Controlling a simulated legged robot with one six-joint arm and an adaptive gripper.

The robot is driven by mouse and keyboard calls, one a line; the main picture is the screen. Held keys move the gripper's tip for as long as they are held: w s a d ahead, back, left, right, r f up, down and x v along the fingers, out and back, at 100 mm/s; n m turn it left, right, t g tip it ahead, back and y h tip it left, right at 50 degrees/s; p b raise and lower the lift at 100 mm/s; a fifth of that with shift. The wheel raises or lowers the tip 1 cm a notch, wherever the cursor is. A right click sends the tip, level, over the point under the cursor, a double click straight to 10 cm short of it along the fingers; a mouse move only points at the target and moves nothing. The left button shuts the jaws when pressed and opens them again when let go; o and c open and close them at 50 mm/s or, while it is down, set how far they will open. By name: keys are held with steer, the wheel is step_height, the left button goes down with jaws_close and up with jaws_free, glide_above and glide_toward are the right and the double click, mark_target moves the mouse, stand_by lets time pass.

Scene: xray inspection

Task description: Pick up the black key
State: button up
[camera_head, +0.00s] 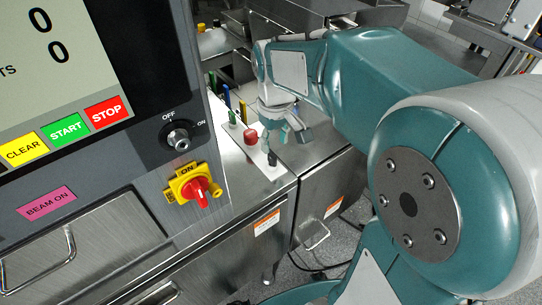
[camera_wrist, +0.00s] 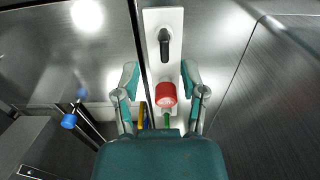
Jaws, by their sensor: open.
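The black key (camera_wrist: 165,45) stands at the top end of a white plate (camera_wrist: 150,22) on a steel surface in the wrist view. In the head view a small dark piece of the key (camera_head: 272,158) shows below my gripper (camera_head: 284,128), on the white plate (camera_head: 262,168). My gripper (camera_wrist: 160,78) is open, with one finger on each side of the plate. Nothing is between the fingertips except the view down to the plate. The key lies beyond the fingertips in the wrist view, apart from them.
A red button (camera_wrist: 166,94) and a green piece (camera_wrist: 166,119) stand on the same plate, nearer my palm. A console (camera_head: 130,190) with a red and yellow switch (camera_head: 195,188) rises at the left. Blue-tipped rods (camera_wrist: 69,121) stand at left in the wrist view.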

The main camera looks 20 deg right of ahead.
mark_target(272, 154)
steer(key=f, duration=0.6)
steer(key=shift+a, duration=0.35)
steer(key=shift+r, duration=0.1)
jaws_close()
